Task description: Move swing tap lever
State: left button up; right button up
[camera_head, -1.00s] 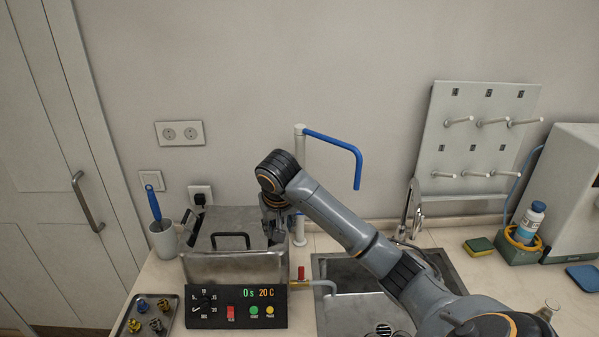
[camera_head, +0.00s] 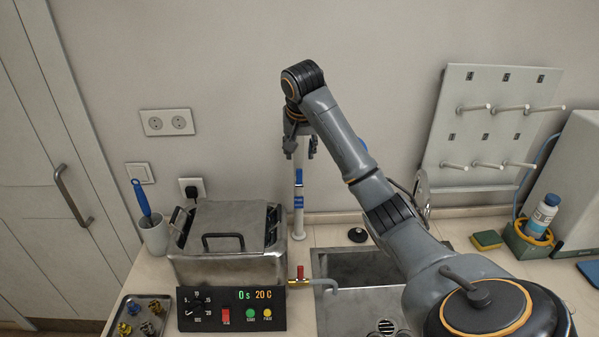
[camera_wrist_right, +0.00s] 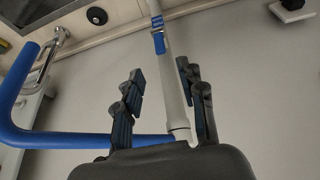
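In the right wrist view the blue lever (camera_wrist_right: 75,139) runs left from the pole (camera_wrist_right: 176,95) and bends. My right gripper (camera_head: 300,150) is at the upper part of the pole. In the right wrist view its fingers (camera_wrist_right: 165,95) are apart, with the pole between them, closer to one finger. I see no grip on the pole or lever. My left gripper is out of view.
The metal bath (camera_head: 218,267) with its lid and control panel (camera_head: 232,307) stands at left. A red-handled valve (camera_head: 300,271) points toward the sink (camera_head: 350,262). A pegboard (camera_head: 497,120) is on the right. The wall is close behind the pole.

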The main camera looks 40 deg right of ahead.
aim_at(299, 169)
jog(key=x, duration=0.6)
jog(key=shift+w+d+f+p, duration=0.2)
jog(key=shift+w+f+p, duration=0.1)
jog(key=shift+w, duration=0.1)
jog(key=p+x, duration=0.1)
jog(key=x, duration=0.2)
jog(key=shift+s+d, duration=0.1)
jog(key=shift+d, duration=0.05)
jog(key=shift+f, duration=0.45)
jog(key=shift+c, duration=0.4)
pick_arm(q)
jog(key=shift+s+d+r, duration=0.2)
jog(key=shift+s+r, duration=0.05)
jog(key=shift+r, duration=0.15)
pick_arm(e)
grip_shut()
